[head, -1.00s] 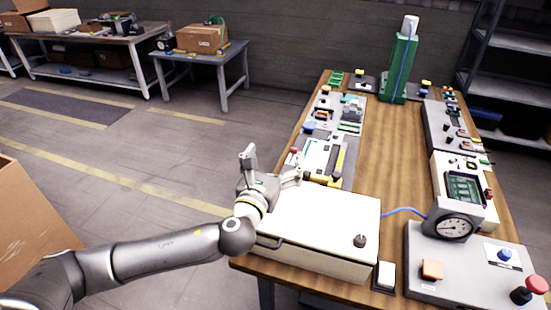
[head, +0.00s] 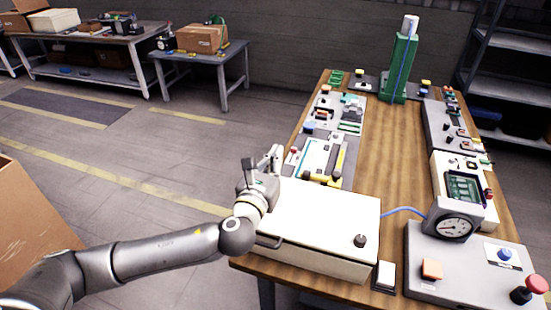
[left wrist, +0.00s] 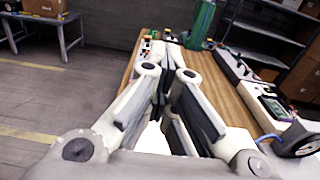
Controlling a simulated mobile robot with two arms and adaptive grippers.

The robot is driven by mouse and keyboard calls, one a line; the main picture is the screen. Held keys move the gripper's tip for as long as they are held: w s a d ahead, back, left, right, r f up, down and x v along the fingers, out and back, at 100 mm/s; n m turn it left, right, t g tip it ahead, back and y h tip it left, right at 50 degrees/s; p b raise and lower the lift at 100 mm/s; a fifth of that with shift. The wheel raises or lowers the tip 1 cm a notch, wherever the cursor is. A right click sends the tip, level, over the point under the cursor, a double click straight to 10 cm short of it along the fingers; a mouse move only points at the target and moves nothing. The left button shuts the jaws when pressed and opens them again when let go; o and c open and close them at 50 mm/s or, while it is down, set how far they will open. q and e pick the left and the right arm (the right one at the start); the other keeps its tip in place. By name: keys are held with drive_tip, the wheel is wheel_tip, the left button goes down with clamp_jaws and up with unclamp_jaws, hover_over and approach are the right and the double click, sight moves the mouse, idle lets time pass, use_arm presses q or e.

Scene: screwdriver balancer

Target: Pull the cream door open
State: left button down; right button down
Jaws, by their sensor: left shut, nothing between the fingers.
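The cream door (head: 318,219) is the flat top of a low cream box at the near left of the wooden table. It lies level and looks closed. A dark handle (head: 268,243) sits on the box's left front side, and a dark knob (head: 360,241) stands near the top's front right corner. My left gripper (head: 272,158) is above the box's far left corner, pointing away from me, empty. In the left wrist view its fingers (left wrist: 168,78) are together, with a bit of the cream surface showing below them. My right gripper is not in view.
A grey panel with a gauge (head: 453,226) and a red button (head: 537,285) stands right of the box. A small white switch (head: 385,276) is by its front right corner. A green tower (head: 400,68) stands at the back. The table's middle is clear.

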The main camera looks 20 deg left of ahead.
use_arm(q)
drive_tip(key=c, duration=2.2)
unclamp_jaws()
drive_tip(key=o, duration=2.2)
drive_tip(key=shift+c, duration=0.2)
drive_tip(key=s, duration=1.2)
drive_tip(key=shift+a, duration=0.2)
